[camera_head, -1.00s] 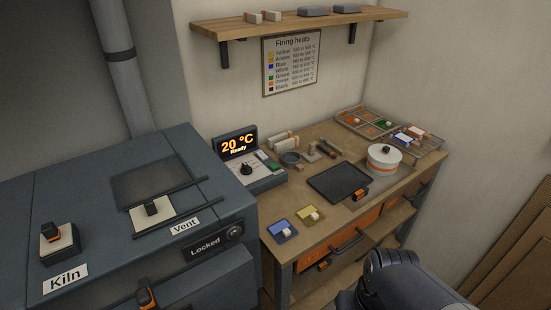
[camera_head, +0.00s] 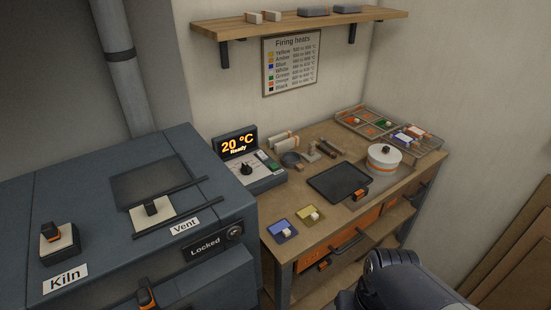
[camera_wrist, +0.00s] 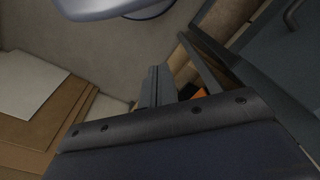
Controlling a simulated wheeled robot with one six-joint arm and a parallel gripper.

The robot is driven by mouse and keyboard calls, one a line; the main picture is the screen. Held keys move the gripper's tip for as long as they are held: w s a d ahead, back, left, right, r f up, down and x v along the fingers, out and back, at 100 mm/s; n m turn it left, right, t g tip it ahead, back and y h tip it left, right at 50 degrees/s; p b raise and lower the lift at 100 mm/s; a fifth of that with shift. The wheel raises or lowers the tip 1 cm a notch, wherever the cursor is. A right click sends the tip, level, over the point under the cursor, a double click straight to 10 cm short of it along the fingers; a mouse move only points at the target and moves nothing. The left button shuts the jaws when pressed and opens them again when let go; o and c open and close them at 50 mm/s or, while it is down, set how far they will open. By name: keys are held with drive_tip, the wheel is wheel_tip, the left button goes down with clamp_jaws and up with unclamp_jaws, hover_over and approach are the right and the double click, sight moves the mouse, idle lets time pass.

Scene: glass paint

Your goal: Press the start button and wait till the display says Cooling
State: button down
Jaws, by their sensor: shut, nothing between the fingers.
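The control box (camera_head: 261,181) stands at the left back of the workbench, beside the kiln. Its display (camera_head: 238,144) reads "20 °C" and "Ready" in orange. A dark knob (camera_head: 246,168) and a small green button (camera_head: 273,168) are on its sloped face; any button lettering is too small to read. My gripper (camera_wrist: 156,85) shows in the wrist view, shut and empty, over the floor area. In the head view only my arm shows at the bottom right, well apart from the control box.
The kiln (camera_head: 75,195) fills the left, with its "Locked" plate (camera_head: 205,247) and vent handle. On the workbench (camera_head: 330,232) are a dark tray (camera_head: 337,181), a white pot (camera_head: 384,160), blue and yellow dishes and a glass rack. A shelf (camera_head: 290,25) hangs above.

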drive_tip(key=w+d+m+t+b, duration=0.25)
drive_tip(key=w+d+b, duration=0.2)
drive_tip(key=w, duration=0.65)
drive_tip(key=w+d+m+t+b, duration=0.25)
drive_tip(key=w+d, duration=0.35)
drive_tip(key=w, duration=0.6)
drive_tip(key=w+d+r+m+t+h+b, duration=0.1)
drive_tip(key=w+d+m+t+b, duration=0.1)
drive_tip(key=w+d, duration=0.3)
drive_tip(key=w+d+m+t+h+b, duration=0.1)
drive_tip(key=w+d, duration=0.5)
drive_tip(key=d, duration=0.7)
drive_tip(key=shift+w+d+r+m+t+b, duration=0.25)
drive_tip(key=shift+d+r+m+t+b, duration=0.15)
drive_tip(key=shift+m+b, duration=0.55)
drive_tip(key=shift+w, duration=0.1)
